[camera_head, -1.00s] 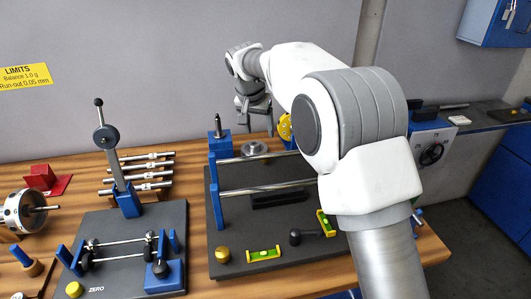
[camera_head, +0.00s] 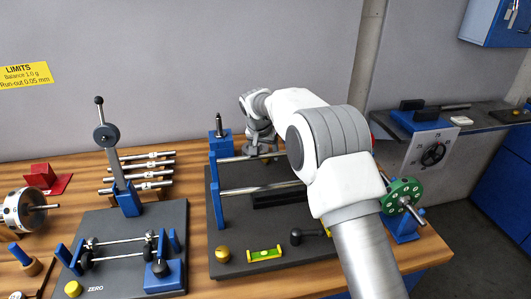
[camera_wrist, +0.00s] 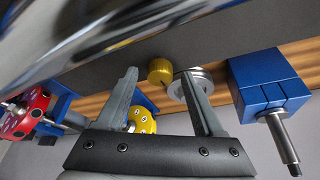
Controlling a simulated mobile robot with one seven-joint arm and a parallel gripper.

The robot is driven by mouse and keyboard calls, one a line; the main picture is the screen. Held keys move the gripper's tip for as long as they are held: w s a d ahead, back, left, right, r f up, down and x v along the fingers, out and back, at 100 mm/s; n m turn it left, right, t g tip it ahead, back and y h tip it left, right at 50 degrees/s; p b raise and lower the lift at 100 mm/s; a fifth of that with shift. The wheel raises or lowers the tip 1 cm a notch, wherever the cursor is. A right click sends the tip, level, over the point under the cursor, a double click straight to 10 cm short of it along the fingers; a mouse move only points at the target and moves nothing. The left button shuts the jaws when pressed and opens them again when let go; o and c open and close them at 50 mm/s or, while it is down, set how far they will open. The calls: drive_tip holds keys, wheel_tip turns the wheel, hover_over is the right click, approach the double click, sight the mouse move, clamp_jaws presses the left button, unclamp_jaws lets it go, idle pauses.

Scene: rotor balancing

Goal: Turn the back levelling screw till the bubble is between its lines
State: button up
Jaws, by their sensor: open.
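The back levelling screw (camera_wrist: 160,71) is a brass knob at the far edge of the dark base plate (camera_head: 232,232). It shows in the wrist view; my arm hides it in the head view. My gripper (camera_wrist: 159,76) is open and empty. In the wrist view the screw appears between the fingertips, with no clear contact. In the head view my gripper (camera_head: 262,148) is low behind the rails. A yellow level with a green vial (camera_head: 265,254) lies at the plate's front; its bubble is too small to read. A front brass screw (camera_head: 222,254) is left of it.
A blue block with a steel pin (camera_wrist: 270,85) and a silver disc (camera_wrist: 190,84) stand close to the gripper. Two steel rails (camera_head: 262,190) cross the plate. A yellow disc (camera_wrist: 140,121) and a red disc (camera_wrist: 25,115) are also nearby. A green disc (camera_head: 401,195) stands at right.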

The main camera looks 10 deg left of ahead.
clamp_jaws()
idle(0.4)
drive_tip(key=n, duration=0.1)
drive_tip(key=n+y, duration=0.1)
drive_tip(key=n, duration=0.1)
drive_tip(key=shift+d+r+n+p, duration=0.1)
drive_tip(key=shift+d+n+p, duration=0.1)
drive_tip(key=shift+n+p, duration=0.15)
drive_tip(key=shift+w+n+g+y+p, duration=0.1)
drive_tip(key=shift+n+g+y+p, duration=0.2)
drive_tip(key=shift+n+y+p, duration=0.85)
drive_tip(key=shift+n+h+b, duration=0.35)
drive_tip(key=shift+n+b, duration=0.2)
drive_tip(key=shift+n, duration=0.05)
unclamp_jaws()
